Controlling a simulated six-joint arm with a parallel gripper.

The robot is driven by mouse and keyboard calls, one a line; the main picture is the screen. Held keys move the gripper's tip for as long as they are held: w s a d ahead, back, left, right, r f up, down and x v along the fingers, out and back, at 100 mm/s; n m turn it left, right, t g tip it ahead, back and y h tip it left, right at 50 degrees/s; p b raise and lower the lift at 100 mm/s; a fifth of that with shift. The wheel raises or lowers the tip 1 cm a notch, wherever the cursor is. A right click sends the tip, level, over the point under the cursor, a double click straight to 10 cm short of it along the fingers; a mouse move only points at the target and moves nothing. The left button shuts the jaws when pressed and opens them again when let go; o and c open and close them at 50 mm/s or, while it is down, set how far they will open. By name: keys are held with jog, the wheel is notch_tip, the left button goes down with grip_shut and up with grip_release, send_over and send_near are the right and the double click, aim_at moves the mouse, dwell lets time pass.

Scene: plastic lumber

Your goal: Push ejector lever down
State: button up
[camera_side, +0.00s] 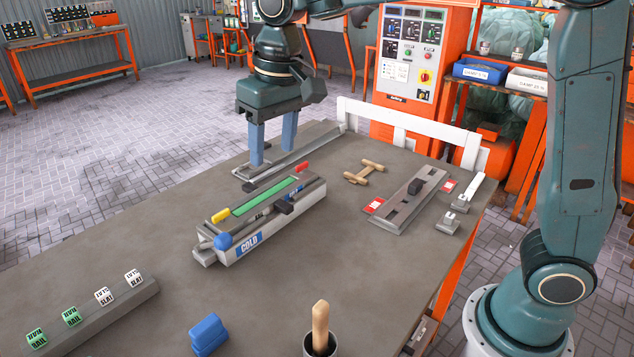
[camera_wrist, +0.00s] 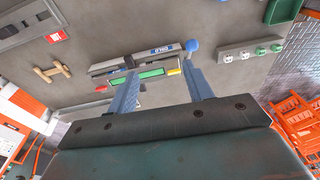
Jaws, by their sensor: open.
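The mould fixture (camera_side: 270,228) is a long grey block with a green strip (camera_side: 267,195) on top and a blue "COLD" label. A blue ball knob (camera_side: 222,241) sits at its near left end. A yellow handle (camera_side: 221,215) and a red handle (camera_side: 303,168) stand out at the ends of its far side. I cannot tell for certain which one is the ejector lever. My gripper (camera_side: 273,155) is open and empty, fingers pointing down, above the table behind the fixture. In the wrist view the blue ball knob (camera_wrist: 192,45) shows beyond the right finger.
A flat metal frame (camera_side: 250,172) lies beneath my gripper. A wooden handle (camera_side: 363,171) and a slotted plate (camera_side: 408,200) lie to the right. Labelled blocks on a bar (camera_side: 90,315), a blue block (camera_side: 208,333) and a cup with a wooden handle (camera_side: 320,325) stand in front.

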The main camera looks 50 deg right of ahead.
jog(key=g, duration=0.2)
send_over(222, 235)
notch_tip(222, 235, down, 7)
jog(key=shift+f, duration=0.1)
notch_tip(222, 235, down, 14)
jog(key=shift+r, duration=0.15)
dwell(0.5)
jog(key=shift+c, duration=0.4)
grip_shut()
